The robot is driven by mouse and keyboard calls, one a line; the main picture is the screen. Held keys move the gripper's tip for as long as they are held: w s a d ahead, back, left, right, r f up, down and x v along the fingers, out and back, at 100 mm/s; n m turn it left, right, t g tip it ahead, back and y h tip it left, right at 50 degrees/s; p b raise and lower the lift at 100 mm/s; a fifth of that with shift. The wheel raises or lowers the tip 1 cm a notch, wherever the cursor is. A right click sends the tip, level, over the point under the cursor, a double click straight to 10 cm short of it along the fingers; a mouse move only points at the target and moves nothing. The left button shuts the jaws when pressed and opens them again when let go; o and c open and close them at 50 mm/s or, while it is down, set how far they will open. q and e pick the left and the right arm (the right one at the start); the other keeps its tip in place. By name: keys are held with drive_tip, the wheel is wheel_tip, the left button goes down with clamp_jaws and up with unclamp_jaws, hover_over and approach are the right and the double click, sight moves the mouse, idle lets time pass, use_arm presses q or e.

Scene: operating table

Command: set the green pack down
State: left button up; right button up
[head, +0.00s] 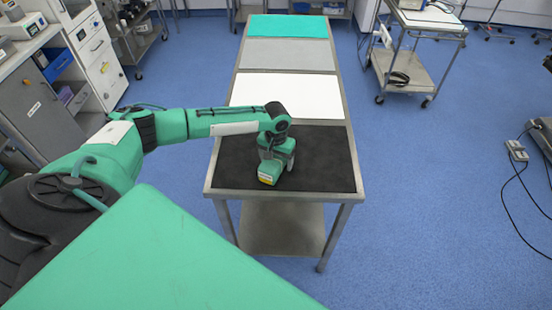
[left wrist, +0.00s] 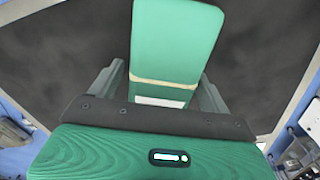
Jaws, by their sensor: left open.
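The green pack (head: 270,169) is at the black section (head: 325,160) of the table, left of its middle, and seems to rest there. It has a pale band and a white label, and in the left wrist view the pack (left wrist: 178,45) lies between the two fingers. My left gripper (head: 274,158) points down over the pack. Its fingers (left wrist: 165,85) are open, with a gap on either side of the pack. The pack's underside is hidden. My right gripper is not in view.
The long metal table (head: 210,186) also carries a white section (head: 287,97), a grey section (head: 287,55) and a teal section (head: 287,26) behind the black one, all clear. A wheeled cart (head: 415,72) stands at the back right, and cabinets (head: 95,60) stand at the left.

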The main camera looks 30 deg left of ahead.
use_arm(q)
drive_tip(key=shift+c, duration=0.4)
drive_tip(key=shift+r, duration=0.1)
drive_tip(key=c, duration=1.2)
